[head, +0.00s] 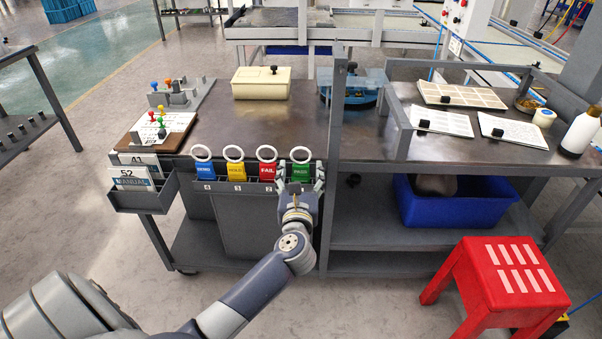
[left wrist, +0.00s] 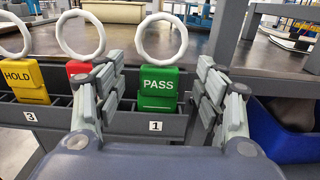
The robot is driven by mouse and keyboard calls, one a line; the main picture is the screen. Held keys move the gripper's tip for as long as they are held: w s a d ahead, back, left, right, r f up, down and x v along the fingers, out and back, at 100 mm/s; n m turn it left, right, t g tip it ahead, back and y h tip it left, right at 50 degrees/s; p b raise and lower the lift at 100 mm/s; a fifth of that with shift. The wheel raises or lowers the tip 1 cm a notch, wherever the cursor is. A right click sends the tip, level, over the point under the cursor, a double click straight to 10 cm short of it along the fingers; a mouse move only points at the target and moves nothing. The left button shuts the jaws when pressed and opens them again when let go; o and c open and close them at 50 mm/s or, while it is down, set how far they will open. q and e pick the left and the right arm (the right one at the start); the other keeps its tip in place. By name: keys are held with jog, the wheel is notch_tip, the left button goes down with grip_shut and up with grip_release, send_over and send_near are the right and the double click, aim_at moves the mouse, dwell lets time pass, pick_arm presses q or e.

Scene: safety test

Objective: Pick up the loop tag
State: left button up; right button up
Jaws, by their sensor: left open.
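Several loop tags with white rings stand in a grey rack on the table's front edge. The green PASS tag (head: 300,172) is the rightmost, in slot 1; it also shows in the left wrist view (left wrist: 159,88). To its left are the red FAIL tag (head: 267,170), the yellow HOLD tag (head: 236,170) and a blue tag (head: 205,169). My left gripper (head: 300,187) is open in front of the green tag. In the left wrist view its fingers (left wrist: 164,95) stand on either side of the tag, with visible gaps. My right gripper is not in view.
A grey upright post (head: 336,130) rises just right of the green tag. A cream box (head: 261,83) sits on the table (head: 225,120) behind the rack. A red stool (head: 497,285) and a blue bin (head: 455,205) are at the right.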

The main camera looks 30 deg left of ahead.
pick_arm(q)
jog(key=shift+x, duration=0.85)
jog(key=shift+s, duration=0.1)
jog(key=c, duration=0.9)
jog(key=shift+c, duration=0.2)
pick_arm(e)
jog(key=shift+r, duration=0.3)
pick_arm(q)
jog(key=shift+r, duration=0.1)
jog(key=shift+r, duration=0.15)
notch_tip(320, 180, up, 10)
jog(key=p, duration=0.3)
jog(key=shift+p, duration=0.4)
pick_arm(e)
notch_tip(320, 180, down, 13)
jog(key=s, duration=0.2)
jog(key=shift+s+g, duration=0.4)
